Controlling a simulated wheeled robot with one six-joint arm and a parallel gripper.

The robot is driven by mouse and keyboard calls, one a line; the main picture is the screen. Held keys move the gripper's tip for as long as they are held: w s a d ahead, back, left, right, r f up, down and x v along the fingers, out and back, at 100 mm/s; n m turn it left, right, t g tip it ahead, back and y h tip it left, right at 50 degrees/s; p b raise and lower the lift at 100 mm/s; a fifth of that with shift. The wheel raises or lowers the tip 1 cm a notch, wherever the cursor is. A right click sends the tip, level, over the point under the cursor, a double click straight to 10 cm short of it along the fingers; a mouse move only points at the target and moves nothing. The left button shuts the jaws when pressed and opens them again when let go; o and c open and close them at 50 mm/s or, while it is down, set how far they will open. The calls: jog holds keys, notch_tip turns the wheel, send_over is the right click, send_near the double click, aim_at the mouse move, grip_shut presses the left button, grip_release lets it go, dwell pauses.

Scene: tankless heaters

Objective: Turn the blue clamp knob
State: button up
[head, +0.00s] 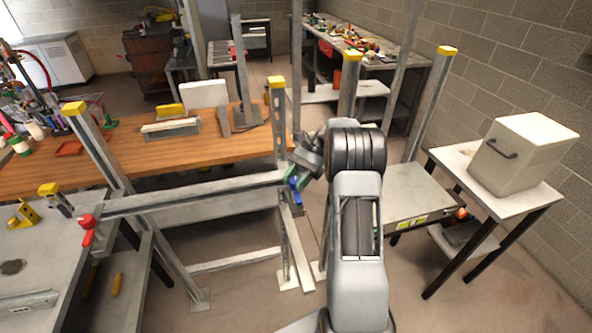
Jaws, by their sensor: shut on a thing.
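The blue clamp knob (294,183) is near the middle of the head view, at the right end of a grey metal bar (200,195). My gripper (294,172) is at the knob, reaching in from the right, and is shut on it. The fingertips are small and partly hidden by my own wrist, so the exact contact is hard to see. A red clamp knob (88,225) is at the left end of the same bar.
Metal posts with yellow caps (276,82) stand around the bar. A wooden workbench (190,150) lies behind it, and a grey metal table (35,265) at the left. A white box (523,152) sits on a small table at the right.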

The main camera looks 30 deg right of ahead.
jog(key=shift+r+n+g+h+p, duration=0.1)
jog(key=shift+n+g+h+p, duration=0.65)
jog(key=shift+p, duration=0.6)
jog(key=shift+n+g, duration=0.25)
jog(key=o, duration=0.9)
